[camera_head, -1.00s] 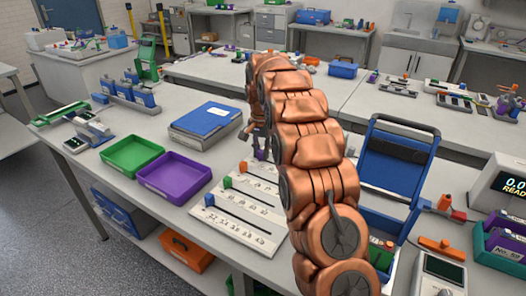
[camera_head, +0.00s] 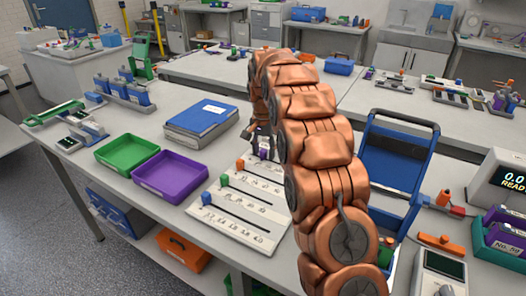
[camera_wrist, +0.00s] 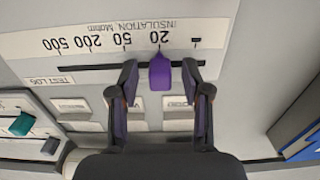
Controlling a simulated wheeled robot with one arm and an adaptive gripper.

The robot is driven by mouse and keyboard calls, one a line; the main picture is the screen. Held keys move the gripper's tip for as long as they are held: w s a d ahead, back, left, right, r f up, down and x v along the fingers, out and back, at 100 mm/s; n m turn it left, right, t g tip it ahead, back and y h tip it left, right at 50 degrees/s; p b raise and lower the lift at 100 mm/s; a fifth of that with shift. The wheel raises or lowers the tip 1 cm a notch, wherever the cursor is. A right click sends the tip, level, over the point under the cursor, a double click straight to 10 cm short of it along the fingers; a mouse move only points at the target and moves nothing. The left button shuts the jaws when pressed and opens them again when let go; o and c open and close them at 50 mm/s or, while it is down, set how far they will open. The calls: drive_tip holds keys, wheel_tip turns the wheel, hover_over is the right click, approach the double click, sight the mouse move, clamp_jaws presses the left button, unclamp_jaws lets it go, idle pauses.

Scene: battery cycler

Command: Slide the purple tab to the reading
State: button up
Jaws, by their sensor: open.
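The purple tab (camera_wrist: 160,72) sits on a dark slot (camera_wrist: 95,67) in the wrist view, its pointed end at the 20 mark of a scale (camera_wrist: 110,40) labelled INSULATION, Mohm. The scale appears upside down and reads 20, 50, 200, 500. My gripper (camera_wrist: 159,71) is open, with one finger on each side of the tab and a narrow gap showing on both sides. In the head view my copper arm hides much of the slider panel (camera_head: 262,216). A display (camera_head: 512,176) at the right edge is cut off, showing "0.0" and "READ".
Orange (camera_head: 240,164), blue-green (camera_head: 224,179) and blue (camera_head: 206,198) tabs stand on other slots. A green tray (camera_head: 126,153), a purple tray (camera_head: 169,176) and blue binders (camera_head: 203,118) lie left. A blue-framed case (camera_head: 396,160) stands right of my arm.

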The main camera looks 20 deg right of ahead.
sight(263, 150)
wheel_tip(263, 150, up, 12)
idle(0.9)
drive_tip(key=shift+a, duration=0.1)
idle(0.4)
